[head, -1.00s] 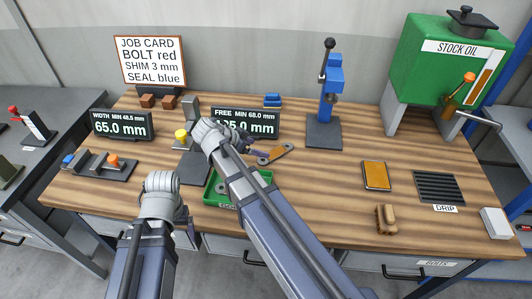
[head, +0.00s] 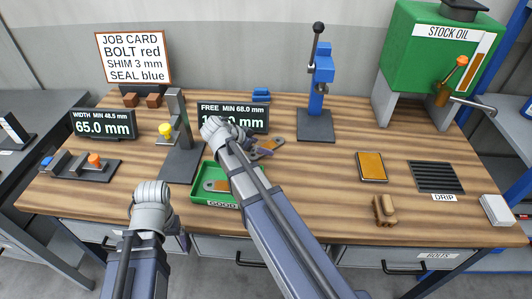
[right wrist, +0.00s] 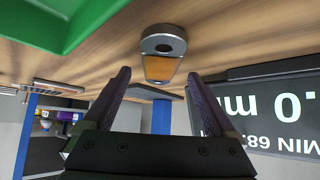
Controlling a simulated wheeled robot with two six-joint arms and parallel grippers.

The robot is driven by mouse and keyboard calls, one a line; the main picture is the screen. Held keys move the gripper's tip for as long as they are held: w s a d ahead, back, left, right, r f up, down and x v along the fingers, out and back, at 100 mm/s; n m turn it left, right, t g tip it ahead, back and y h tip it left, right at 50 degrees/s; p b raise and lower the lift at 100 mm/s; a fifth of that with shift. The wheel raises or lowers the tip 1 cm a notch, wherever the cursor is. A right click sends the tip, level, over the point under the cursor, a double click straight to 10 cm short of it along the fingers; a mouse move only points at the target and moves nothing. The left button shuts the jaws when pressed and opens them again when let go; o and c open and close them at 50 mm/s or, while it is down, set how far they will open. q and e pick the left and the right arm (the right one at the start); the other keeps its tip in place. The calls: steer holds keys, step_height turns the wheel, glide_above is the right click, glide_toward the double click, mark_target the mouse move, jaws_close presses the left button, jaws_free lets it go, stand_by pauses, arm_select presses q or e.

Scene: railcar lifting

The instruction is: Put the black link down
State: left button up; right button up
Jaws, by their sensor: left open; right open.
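A link with a dark grey ringed end and an orange middle (head: 268,147) lies on the bench, right of the green tray. It also shows in the right wrist view (right wrist: 163,45), beyond and between the fingertips, with a gap on each side. My right gripper (right wrist: 160,76) is open and empty; in the head view my arm hides most of it. A second link, orange with a grey end (head: 216,185), lies in the green tray (head: 200,197), partly covered by my right arm. No plainly all-black link can be made out. My left gripper (head: 160,215) is low at the front edge, its fingertips mostly hidden.
The FREE gauge display (head: 255,112) stands close behind my right gripper, its reading partly covered. A stand with a yellow knob (head: 166,131) is left of the tray. A blue press (head: 318,90) stands behind right.

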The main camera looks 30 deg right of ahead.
steer(key=shift+w+d+f, duration=0.1)
steer(key=shift+d+f, duration=0.3)
steer(key=shift+f, duration=0.1)
steer(key=shift+c, duration=0.2)
jaws_close()
steer(key=shift+r, duration=0.1)
